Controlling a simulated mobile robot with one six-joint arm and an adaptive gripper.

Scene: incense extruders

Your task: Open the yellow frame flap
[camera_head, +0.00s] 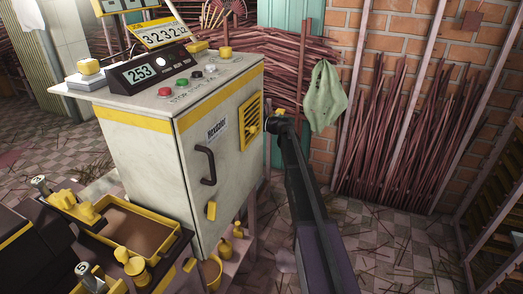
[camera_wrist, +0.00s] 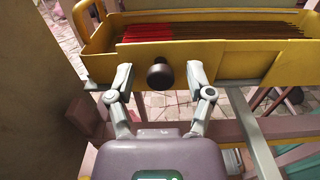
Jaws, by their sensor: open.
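A yellow tray-like frame (camera_wrist: 98,50) spans the top of the wrist view, with red and brown incense sticks (camera_wrist: 205,31) lying in it. Its yellow front panel, which looks like the flap (camera_wrist: 235,68), stands upright and looks closed. A dark round knob (camera_wrist: 160,75) sticks out from this panel towards me. My gripper (camera_wrist: 159,68) is open, with one finger on each side of the knob and a gap on both sides. In the head view the frame cannot be made out; my arm reaches past the cabinet's right side and my fingers are hidden.
The pale control cabinet (camera_head: 200,150) stands left of my arm, with a dark handle (camera_head: 206,166). A green cloth (camera_head: 326,97) and stick bundles (camera_head: 390,140) are by the brick wall. Pinkish rails (camera_wrist: 265,125) run below the frame.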

